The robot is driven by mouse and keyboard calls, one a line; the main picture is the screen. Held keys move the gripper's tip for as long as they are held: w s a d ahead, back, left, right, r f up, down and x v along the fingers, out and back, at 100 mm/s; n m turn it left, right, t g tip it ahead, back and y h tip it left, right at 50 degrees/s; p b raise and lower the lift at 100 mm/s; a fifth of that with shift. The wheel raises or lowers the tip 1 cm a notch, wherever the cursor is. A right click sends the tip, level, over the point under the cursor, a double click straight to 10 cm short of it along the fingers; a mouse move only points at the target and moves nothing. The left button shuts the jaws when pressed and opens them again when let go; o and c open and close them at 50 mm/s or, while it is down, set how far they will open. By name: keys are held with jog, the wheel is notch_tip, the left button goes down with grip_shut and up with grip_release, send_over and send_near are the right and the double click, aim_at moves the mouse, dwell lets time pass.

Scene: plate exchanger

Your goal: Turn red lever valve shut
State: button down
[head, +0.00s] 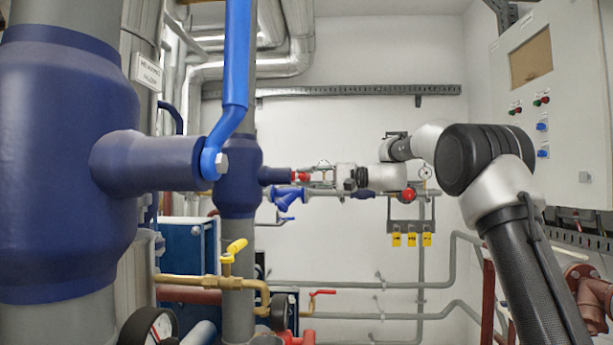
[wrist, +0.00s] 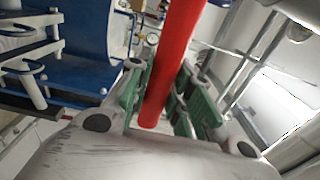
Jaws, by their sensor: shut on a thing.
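The red lever (wrist: 172,70) runs down the middle of the wrist view as a long red bar, passing between the green finger pads of my gripper (wrist: 165,105). My gripper is shut on it. In the head view my gripper (head: 320,177) is at mid-picture, beside the dark blue valve body (head: 238,178) on the vertical pipe. A small red piece (head: 302,177) shows at its fingertips. The rest of the lever and its joint with the valve are largely hidden, so I cannot tell its angle exactly.
A large blue valve (head: 60,160) with a blue lever (head: 236,60) fills the near left. A yellow-handled valve (head: 235,248) and a small red-handled valve (head: 321,292) sit lower. A control cabinet (head: 555,90) is at right. Thin grey pipes (head: 350,283) line the back wall.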

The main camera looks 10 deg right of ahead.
jog(key=shift+f, duration=0.3)
jog(key=c, duration=1.3)
grip_release()
jog(key=shift+o, duration=0.2)
jog(key=shift+r, duration=0.15)
jog(key=shift+d, duration=0.15)
jog(key=s+d, duration=0.2)
jog(key=d, duration=0.9)
jog(key=shift+s+d, duration=0.15)
jog(key=shift+d, duration=0.15)
